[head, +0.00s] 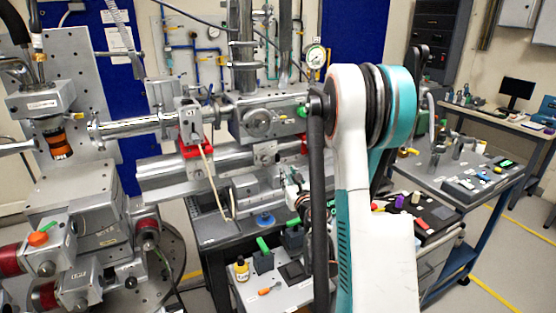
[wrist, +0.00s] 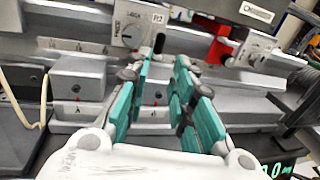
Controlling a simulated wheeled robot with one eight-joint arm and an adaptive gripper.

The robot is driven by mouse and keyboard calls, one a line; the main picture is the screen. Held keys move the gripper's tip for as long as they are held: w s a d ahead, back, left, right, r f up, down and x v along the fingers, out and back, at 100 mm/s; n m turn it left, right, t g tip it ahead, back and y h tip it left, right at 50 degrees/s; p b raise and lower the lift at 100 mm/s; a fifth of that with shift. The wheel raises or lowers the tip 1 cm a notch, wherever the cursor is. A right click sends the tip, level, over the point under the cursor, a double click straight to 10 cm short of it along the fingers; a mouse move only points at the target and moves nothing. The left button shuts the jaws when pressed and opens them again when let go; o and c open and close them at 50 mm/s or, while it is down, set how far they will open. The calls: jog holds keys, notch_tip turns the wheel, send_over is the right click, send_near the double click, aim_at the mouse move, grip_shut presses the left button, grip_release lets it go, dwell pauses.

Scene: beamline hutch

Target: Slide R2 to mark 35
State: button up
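A light grey block with a round knob and a label that seems to read R2 (wrist: 132,28) stands at the top of the wrist view, on the long grey rail (wrist: 32,52). My gripper (wrist: 162,68) points at the rail from the front. Its two teal fingers are apart with a clear gap between them, and nothing is held. The fingertips are just below and right of the R2 block; I cannot tell if they touch anything. No mark 35 can be read. In the head view my arm hides most of the gripper and part of the rail (head: 160,178).
A grey carriage on a red base (head: 190,150) sits on the rail in the head view, with a pale strip hanging from it. A pressure gauge (head: 316,56) is above. A dark side table (head: 437,180) with tools stands right. Small bottles and blocks lie below the rail.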

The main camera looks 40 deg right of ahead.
aim_at(278, 158)
jog(key=b+x, duration=0.2)
jog(key=x, duration=1)
jog(key=shift+w, duration=0.2)
